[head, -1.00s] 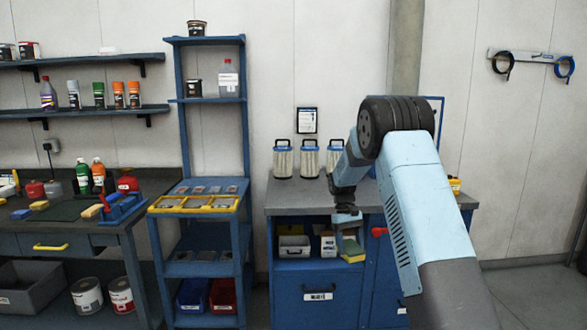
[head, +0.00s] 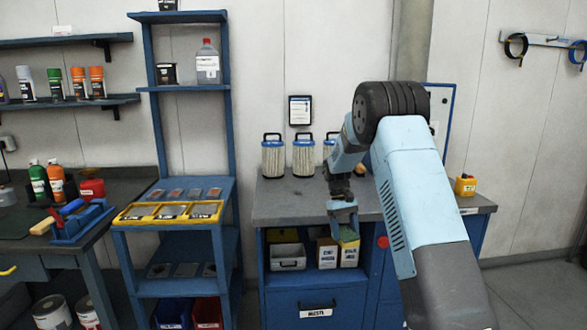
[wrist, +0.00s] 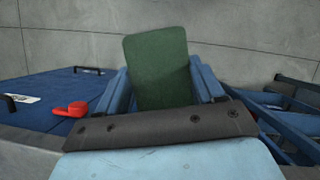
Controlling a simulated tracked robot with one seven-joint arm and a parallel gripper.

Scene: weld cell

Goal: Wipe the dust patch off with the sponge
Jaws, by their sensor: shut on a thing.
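The sponge (head: 349,243) is yellow with a green face. My gripper (head: 343,222) is shut on it and holds it low, in front of the blue cabinet's open shelf, below the level of the grey worktop (head: 290,205). In the wrist view the sponge's dark green face (wrist: 160,62) stands upright between the two blue fingers.
Filter canisters (head: 303,157) stand at the back of the worktop, and a yellow container (head: 465,186) stands at its right. Left are a blue rack (head: 227,240) with a yellow tray (head: 128,215) and a cluttered bench. The worktop's front left is clear.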

